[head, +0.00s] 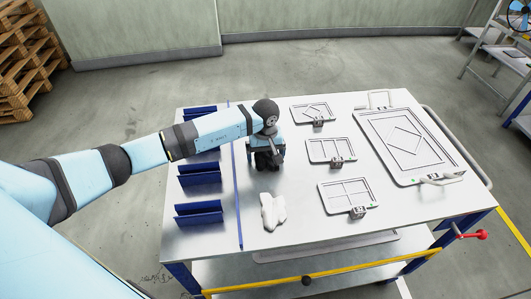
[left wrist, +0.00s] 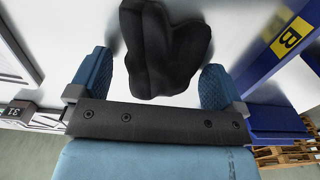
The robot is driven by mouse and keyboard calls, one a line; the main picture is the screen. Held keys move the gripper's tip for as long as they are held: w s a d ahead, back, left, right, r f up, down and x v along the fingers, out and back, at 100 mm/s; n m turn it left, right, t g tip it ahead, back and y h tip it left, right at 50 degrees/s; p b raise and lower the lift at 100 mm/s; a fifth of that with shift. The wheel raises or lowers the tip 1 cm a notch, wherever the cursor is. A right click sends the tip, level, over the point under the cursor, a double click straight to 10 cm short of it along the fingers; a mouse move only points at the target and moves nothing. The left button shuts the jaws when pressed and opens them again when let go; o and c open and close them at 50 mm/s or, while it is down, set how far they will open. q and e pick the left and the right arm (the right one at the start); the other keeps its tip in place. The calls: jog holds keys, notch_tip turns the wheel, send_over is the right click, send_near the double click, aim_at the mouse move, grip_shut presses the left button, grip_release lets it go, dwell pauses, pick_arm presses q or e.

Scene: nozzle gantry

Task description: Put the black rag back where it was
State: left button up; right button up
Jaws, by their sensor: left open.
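The black rag (left wrist: 163,45) lies crumpled on the pale table top in the left wrist view. It is between the two blue fingers of my left gripper (left wrist: 154,78), with a gap to each finger. In the head view my left gripper (head: 266,151) points down at the table, just right of the blue strip. Dark cloth (head: 267,162) shows between its fingers there, partly hidden by the hand. The left gripper is open. My right gripper is not in view.
A white rag (head: 273,212) lies in front of the left gripper on the table (head: 300,232). Several blue holders (head: 200,213) stand left of the blue strip (head: 237,190). Framed panels (head: 349,197) and a large framed tray (head: 440,178) lie to the right.

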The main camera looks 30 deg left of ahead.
aim_at(266, 153)
pick_arm(q)
notch_tip(266, 153, up, 12)
jog(key=shift+b, duration=0.45)
dwell(0.4)
